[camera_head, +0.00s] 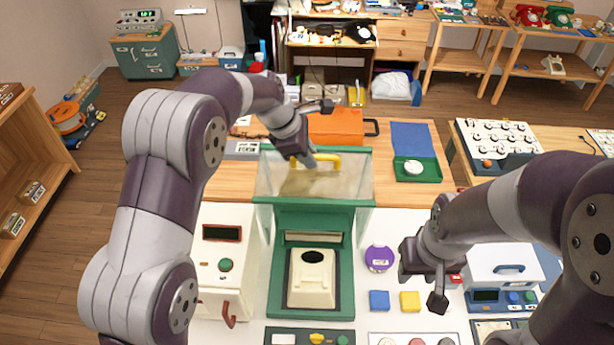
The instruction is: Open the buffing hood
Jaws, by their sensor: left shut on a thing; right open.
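The buffing hood (314,218) is a green-framed box with clear sides in the middle of the table. Its clear lid (268,180) is tipped up toward the back, and the front is uncovered. A yellow handle (328,162) is on the lid's far part. My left gripper (304,163) is shut on this handle at its left end, partly covering it. A cream phone shell (312,285) with a dark oval opening stands inside the hood on the green base. My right gripper (421,288) is open and empty, right of the hood above the table.
A white machine (222,262) with a red lever stands left of the hood. A purple disc (379,258), a blue block (379,300) and a yellow block (410,301) lie at its right. Behind it are an orange case (336,126) and a green tray (430,174).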

